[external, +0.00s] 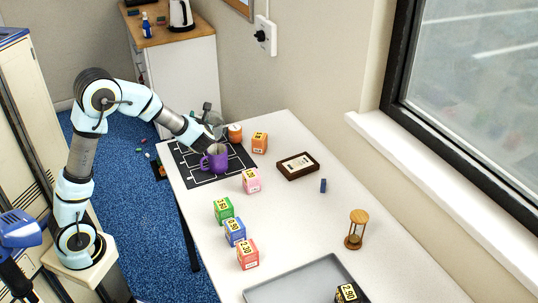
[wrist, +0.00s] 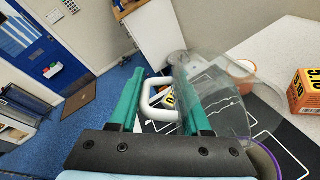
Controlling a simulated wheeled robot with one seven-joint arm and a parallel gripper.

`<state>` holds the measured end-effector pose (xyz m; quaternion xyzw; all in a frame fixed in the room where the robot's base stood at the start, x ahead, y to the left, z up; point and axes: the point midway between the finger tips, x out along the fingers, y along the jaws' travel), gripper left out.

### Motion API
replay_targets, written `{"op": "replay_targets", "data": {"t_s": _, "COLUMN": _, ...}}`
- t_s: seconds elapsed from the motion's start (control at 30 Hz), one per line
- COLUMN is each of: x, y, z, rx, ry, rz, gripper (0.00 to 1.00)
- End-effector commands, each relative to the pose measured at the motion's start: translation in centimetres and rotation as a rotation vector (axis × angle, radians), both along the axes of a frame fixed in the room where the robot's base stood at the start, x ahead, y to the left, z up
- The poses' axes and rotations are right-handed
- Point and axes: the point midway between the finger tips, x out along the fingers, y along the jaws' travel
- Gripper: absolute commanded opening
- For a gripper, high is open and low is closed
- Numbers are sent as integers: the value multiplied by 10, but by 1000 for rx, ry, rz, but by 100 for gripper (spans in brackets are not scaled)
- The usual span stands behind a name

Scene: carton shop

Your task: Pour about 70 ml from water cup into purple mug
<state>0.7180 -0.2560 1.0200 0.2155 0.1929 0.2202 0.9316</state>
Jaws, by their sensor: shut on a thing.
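The water cup (wrist: 222,98) is clear, with a white handle (wrist: 160,118) at its left in the wrist view. My gripper (wrist: 160,85) has its teal fingers either side of the handle and is shut on it. The cup looks tilted; its water level cannot be made out. In the external view the cup (external: 214,119) is faint, held by my gripper (external: 206,126) above the purple mug. The purple mug (external: 214,162) stands upright on the black mat. In the wrist view only part of its rim (wrist: 266,160) shows, below and right of the cup. Its contents are hidden.
An orange cup (external: 235,132) and an orange box (external: 260,142) stand close behind the mug. A pink box (external: 251,181) is to its front right. Several coloured boxes, a framed card (external: 298,166), an hourglass (external: 356,230) and a grey tray (external: 290,281) are farther along the table.

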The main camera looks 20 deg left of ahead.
Motion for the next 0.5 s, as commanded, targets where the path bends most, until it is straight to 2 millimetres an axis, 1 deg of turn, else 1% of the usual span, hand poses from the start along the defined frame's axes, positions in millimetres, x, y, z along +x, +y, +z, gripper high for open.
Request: {"op": "replay_targets", "data": {"t_s": 0.5, "x": -5, "y": -3, "z": 3, "rx": 25, "ry": -43, "rz": 0, "gripper": 0}}
